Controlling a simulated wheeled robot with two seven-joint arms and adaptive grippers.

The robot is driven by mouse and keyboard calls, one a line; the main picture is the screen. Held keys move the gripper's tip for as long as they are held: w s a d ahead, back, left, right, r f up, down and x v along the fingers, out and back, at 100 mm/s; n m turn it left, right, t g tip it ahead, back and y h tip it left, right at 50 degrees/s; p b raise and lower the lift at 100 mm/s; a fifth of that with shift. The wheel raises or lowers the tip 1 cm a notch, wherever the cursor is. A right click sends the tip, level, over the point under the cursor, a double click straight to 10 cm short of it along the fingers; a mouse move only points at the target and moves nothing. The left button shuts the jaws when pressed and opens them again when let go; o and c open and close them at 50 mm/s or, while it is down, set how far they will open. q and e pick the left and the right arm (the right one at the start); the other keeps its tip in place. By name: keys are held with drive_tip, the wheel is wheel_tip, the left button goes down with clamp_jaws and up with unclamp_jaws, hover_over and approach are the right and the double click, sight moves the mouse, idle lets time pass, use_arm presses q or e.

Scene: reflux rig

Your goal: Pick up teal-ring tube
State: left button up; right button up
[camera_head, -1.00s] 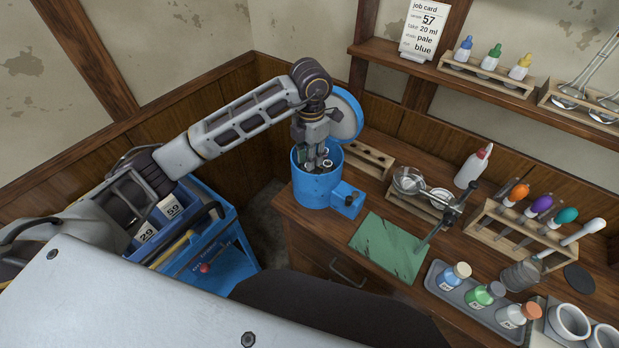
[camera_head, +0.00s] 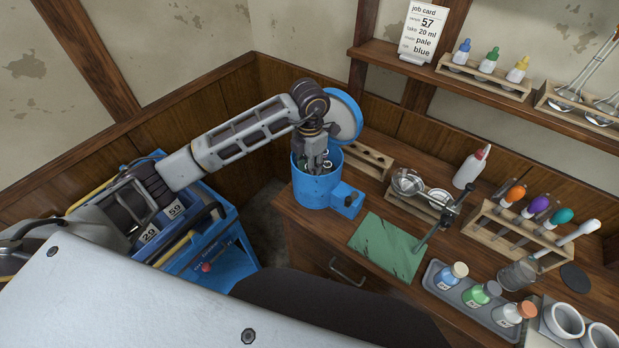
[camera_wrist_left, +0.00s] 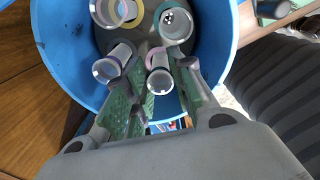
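The teal-ring tube (camera_wrist_left: 175,24) stands in the round blue container (camera_wrist_left: 226,45), at the upper right of the cluster in the left wrist view. Its open mouth faces the camera. My left gripper (camera_wrist_left: 160,90) is open, its green-padded fingers reaching down into the container. A tube with a pinkish ring (camera_wrist_left: 160,80) shows between the fingers, and I cannot tell if they touch it. The teal-ring tube lies beyond the fingertips. In the head view the gripper (camera_head: 316,158) partly hides the tubes inside the blue container (camera_head: 315,192). My right gripper is out of view.
Other tubes with purple (camera_wrist_left: 112,64) and yellow (camera_wrist_left: 124,12) rings share the container. Its open lid (camera_head: 345,114) stands behind the gripper. A wooden rack (camera_head: 367,158), a green mat (camera_head: 388,247) and a tray of bottles (camera_head: 452,291) are to the right.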

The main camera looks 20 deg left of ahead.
use_arm(q)
drive_tip(key=shift+f, duration=1.2)
clamp_jaws()
